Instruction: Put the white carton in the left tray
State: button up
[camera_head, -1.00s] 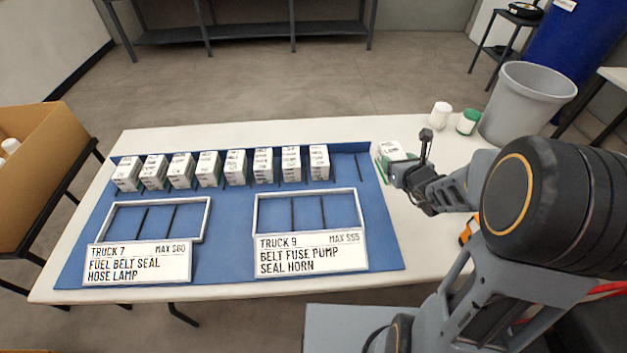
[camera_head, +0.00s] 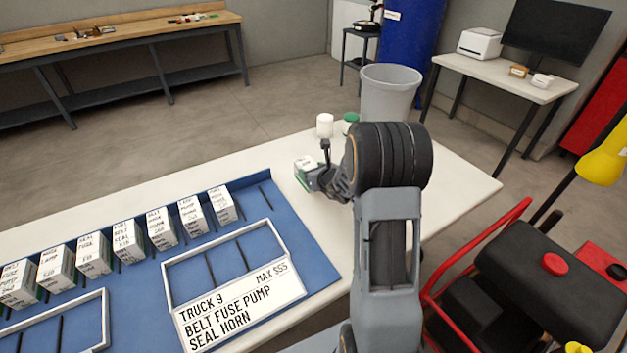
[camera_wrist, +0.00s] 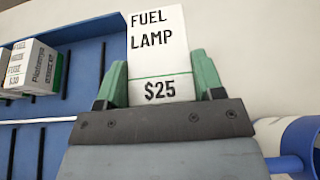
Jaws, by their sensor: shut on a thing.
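My gripper (camera_head: 318,177) is shut on a white carton (camera_head: 305,167) with a green lower part, beyond the blue mat's right end. In the wrist view the carton (camera_wrist: 158,40) reads FUEL LAMP and $25, between the two green fingers of my gripper (camera_wrist: 160,88). Whether it touches the table I cannot tell. The left tray (camera_head: 104,318) is cut off at the lower left; only part of its pale rim shows. The right tray (camera_head: 212,245), labelled TRUCK 9, MAX $55, stands empty on the mat.
Several white cartons (camera_head: 125,240) stand in a row along the mat's (camera_head: 285,215) back. A white bottle (camera_head: 324,125) and a green-capped one (camera_head: 349,122) stand behind my gripper. A grey bin (camera_head: 388,92) stands beyond. Bare white table (camera_head: 455,185) lies to the right.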

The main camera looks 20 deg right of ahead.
jog(key=shift+w+d+f, duration=0.3)
jog(key=shift+w+f, duration=0.25)
jog(key=shift+f, duration=0.2)
jog(key=shift+w+d+f, duration=0.3)
jog(key=shift+w+f, duration=0.25)
jog(key=shift+f, duration=0.2)
jog(key=shift+w+f, duration=0.1)
jog(key=shift+f, duration=1.4)
jog(key=shift+f, duration=0.25)
jog(key=o, duration=0.8)
